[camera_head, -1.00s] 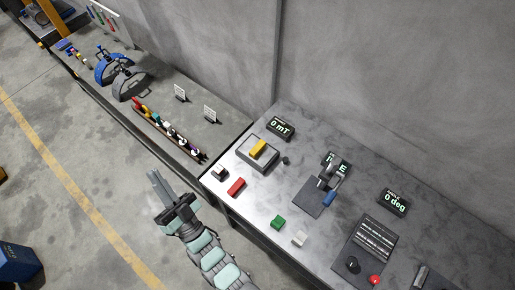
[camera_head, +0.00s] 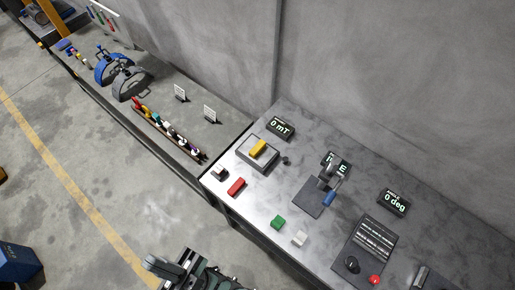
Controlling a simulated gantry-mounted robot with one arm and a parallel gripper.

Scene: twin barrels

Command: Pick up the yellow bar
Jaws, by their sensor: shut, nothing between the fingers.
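The yellow bar (camera_head: 258,147) lies on a grey square block (camera_head: 249,160) near the left end of the dark metal table (camera_head: 290,185). A red bar (camera_head: 236,187) lies on the table in front of it. My gripper (camera_head: 160,265) is at the bottom of the view, off the table's front edge and over the floor. It is shut, with nothing in it, and well apart from the yellow bar. The lower part of my arm is cut off by the picture edge.
A green block (camera_head: 278,222) and a white block (camera_head: 300,238) lie near the table's front edge. A clamp-like device with a blue handle (camera_head: 330,198) stands in the middle. A "0 mT" display (camera_head: 281,127) is behind the yellow bar. A grey wall closes off the back.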

